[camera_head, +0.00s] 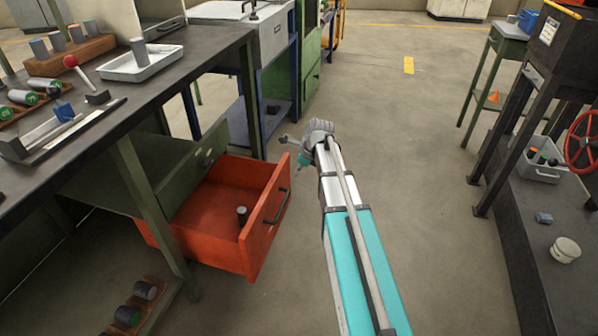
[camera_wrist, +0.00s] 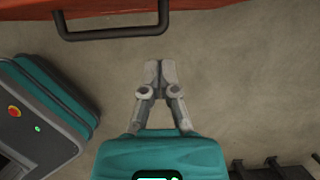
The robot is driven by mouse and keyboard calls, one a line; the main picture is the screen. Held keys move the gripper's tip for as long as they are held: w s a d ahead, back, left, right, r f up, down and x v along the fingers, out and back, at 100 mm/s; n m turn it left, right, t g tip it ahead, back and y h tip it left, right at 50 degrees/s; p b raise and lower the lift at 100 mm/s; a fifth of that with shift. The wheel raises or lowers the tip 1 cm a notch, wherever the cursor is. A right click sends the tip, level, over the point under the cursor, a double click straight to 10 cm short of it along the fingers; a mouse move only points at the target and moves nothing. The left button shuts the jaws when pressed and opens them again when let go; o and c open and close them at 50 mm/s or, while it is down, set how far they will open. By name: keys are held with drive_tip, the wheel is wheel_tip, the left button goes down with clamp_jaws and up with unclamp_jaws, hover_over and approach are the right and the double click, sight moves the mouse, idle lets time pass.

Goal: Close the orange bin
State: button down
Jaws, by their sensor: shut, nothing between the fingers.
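The orange bin (camera_head: 215,213) is a drawer under the workbench, pulled well out. A dark cylinder (camera_head: 242,215) stands inside it. Its front panel (camera_head: 268,222) carries a dark bar handle (camera_head: 275,208). In the wrist view the handle (camera_wrist: 112,34) and a strip of the orange front (camera_wrist: 105,7) show at the top. My gripper (camera_wrist: 159,66) is shut and empty, pointing toward the front, below and to the right of the handle, apart from it. In the head view my arm reaches forward to the right of the bin; the fingertips are hard to make out there.
The workbench (camera_head: 150,90) above the bin holds several cylinders, a white tray (camera_head: 142,64) and a red-knobbed lever. Open floor (camera_head: 410,190) lies to the right, before a dark stand with a grey crate (camera_head: 541,172).

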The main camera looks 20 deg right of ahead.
sight(279, 183)
drive_tip(key=w+a+f+b, duration=0.1)
drive_tip(key=f, duration=0.1)
drive_tip(key=w+a+f+b, duration=0.1)
drive_tip(key=a+b, duration=0.1)
drive_tip(key=shift+w+f, duration=0.15)
drive_tip(key=shift+f, duration=0.2)
drive_tip(key=shift+w+a, duration=0.5)
drive_tip(key=shift+a, duration=0.2)
drive_tip(key=shift+a, duration=0.15)
drive_tip(key=shift+w, duration=0.15)
